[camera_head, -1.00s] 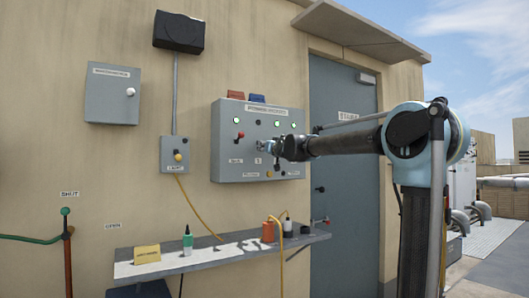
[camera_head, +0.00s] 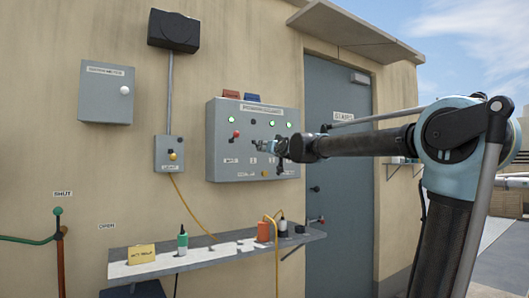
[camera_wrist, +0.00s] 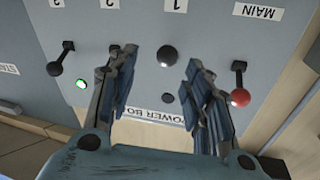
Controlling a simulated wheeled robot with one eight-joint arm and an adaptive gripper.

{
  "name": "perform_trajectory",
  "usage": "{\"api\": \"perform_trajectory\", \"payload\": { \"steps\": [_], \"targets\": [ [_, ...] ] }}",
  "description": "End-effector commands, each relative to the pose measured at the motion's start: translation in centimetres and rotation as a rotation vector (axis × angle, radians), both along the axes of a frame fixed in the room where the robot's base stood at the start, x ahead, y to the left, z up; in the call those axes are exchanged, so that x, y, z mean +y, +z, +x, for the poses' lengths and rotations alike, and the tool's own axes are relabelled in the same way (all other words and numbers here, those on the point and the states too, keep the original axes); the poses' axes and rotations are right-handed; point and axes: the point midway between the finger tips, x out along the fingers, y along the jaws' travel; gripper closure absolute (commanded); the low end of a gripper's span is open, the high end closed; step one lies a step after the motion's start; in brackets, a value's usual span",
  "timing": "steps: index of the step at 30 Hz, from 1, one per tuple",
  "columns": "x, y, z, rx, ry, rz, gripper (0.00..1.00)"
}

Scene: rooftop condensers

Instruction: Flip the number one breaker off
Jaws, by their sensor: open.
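The grey breaker box (camera_head: 225,150) is on the wall in the head view. Upside down in the wrist view, it shows a label reading 1 (camera_wrist: 176,5). Below that is the number one breaker lever with a black knob (camera_wrist: 167,57), standing away from a small dark, seemingly unlit lamp (camera_wrist: 168,98). My gripper (camera_wrist: 160,85) is open, its fingers on either side of that lever's column, with nothing between them held. Contact with the knob cannot be told. In the head view my gripper (camera_head: 268,147) is at the box front and hides part of it.
The red MAIN lever (camera_wrist: 240,97) is close beside the right finger in the wrist view. Another black-knobbed lever (camera_wrist: 54,68) and a lit green lamp (camera_wrist: 82,86) are at left. A shelf (camera_head: 210,252) with bottles is below the box.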

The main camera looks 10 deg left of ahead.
Motion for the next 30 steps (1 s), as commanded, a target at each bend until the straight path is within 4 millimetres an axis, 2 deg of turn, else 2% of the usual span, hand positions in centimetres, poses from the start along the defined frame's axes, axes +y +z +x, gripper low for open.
{"api": "perform_trajectory", "payload": {
  "steps": [3, 10, 30],
  "targets": [
    [-0.9, -0.2, -1.4, 0.0, -0.001, 0.0, 0.54],
    [-1.9, -0.3, -2.9, 0.0, -0.001, 0.0, 0.54],
    [-2.5, -0.7, -3.3, 0.007, -0.004, -0.004, 0.54]
  ]
}}
